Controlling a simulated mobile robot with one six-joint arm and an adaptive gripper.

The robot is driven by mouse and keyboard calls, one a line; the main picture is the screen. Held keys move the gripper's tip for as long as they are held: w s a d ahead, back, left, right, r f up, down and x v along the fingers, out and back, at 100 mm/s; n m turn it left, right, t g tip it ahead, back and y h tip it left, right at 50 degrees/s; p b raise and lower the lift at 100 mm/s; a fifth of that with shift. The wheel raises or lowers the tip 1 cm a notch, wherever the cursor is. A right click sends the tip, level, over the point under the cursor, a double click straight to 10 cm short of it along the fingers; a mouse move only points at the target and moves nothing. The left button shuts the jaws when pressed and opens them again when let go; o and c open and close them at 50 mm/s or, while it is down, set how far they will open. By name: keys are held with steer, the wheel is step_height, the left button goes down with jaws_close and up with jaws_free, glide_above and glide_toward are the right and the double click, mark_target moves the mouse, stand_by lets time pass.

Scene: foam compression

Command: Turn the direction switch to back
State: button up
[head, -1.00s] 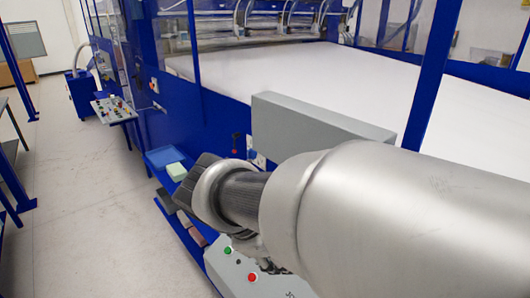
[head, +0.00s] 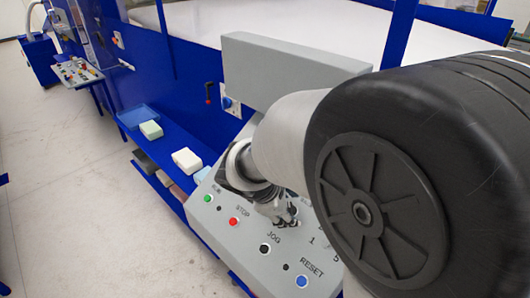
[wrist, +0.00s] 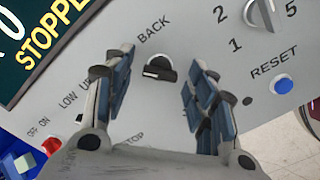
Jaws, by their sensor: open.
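The direction switch (wrist: 160,68) is a black knob in a silver ring on the sloped grey control panel (head: 222,262), with the word BACK printed just above it in the wrist view. Which way the knob points is hard to tell. My gripper (wrist: 160,84) is open, its blue-padded fingers on either side of the switch and apart from it. It holds nothing. In the head view my gripper (head: 277,210) hangs close over the panel, and it and my arm hide the switch there.
A silver dial (wrist: 262,14) with numbers and the blue RESET button (head: 301,281) are nearby. The black JOG button (head: 265,249), red STOP button (head: 233,221) and green button (head: 208,198) share the panel. Foam blocks (head: 186,160) lie on a blue shelf behind. Floor at left is clear.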

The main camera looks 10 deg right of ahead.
steer(key=shift+c, duration=0.3)
steer(key=c, duration=1)
steer(key=m+b, duration=0.3)
steer(key=shift+f+m, duration=0.2)
steer(key=shift+m, duration=0.1)
steer(key=m+b, duration=0.4)
steer(key=shift+m, duration=0.3)
steer(key=m+b, duration=0.3)
steer(key=m, duration=0.1)
steer(key=shift+r+m+b, duration=0.15)
steer(key=shift+m+b, duration=0.85)
steer(key=shift+m, duration=0.8)
